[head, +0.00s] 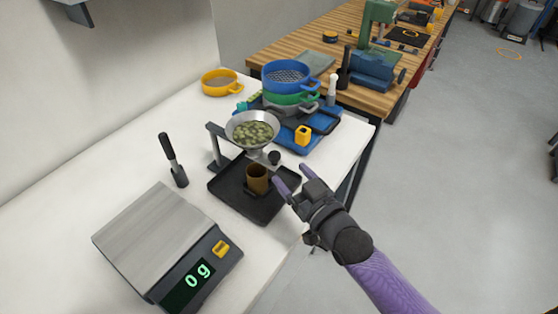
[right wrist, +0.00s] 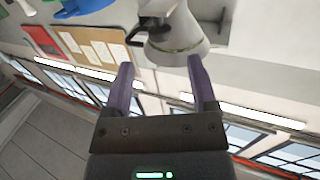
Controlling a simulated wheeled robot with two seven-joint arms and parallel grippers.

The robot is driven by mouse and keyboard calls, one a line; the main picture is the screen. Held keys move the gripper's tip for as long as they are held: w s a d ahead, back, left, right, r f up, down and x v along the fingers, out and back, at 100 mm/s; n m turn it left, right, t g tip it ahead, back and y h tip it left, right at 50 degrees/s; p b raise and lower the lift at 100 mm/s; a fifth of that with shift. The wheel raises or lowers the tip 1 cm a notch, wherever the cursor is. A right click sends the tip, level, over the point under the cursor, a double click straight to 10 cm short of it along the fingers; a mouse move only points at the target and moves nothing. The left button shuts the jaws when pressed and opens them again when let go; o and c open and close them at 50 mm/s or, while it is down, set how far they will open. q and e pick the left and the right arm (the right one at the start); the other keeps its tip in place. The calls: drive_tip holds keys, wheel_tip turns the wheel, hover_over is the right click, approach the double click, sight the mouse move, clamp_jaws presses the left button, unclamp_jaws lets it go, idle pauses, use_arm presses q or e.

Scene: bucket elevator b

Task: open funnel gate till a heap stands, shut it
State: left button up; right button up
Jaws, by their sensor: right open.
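The metal funnel (head: 252,130) is held on a dark stand and contains greenish pellets. A black gate knob (head: 274,157) sticks out at the funnel's lower right; I cannot tell the gate's position. A brown cup (head: 258,179) stands below the funnel in a black tray (head: 229,194); its inside looks dark, and no heap shows. My right gripper (head: 292,175) is open and empty, just right of the cup and knob, apart from them. In the right wrist view the funnel's underside (right wrist: 180,40) appears above and beyond the open fingers (right wrist: 161,82). My left gripper is not visible.
A scale (head: 160,245) reading 0 g stands at the front left. Blue and green sieves (head: 287,77) and a blue tray (head: 298,137) lie behind the funnel. A yellow sieve (head: 221,82) sits near the wall.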

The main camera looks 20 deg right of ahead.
sight(278, 159)
drive_tip(key=x, duration=0.5)
drive_tip(key=shift+w+b, duration=0.3)
drive_tip(key=shift+b, duration=0.1)
clamp_jaws()
drive_tip(key=shift+s, duration=0.1)
idle(0.8)
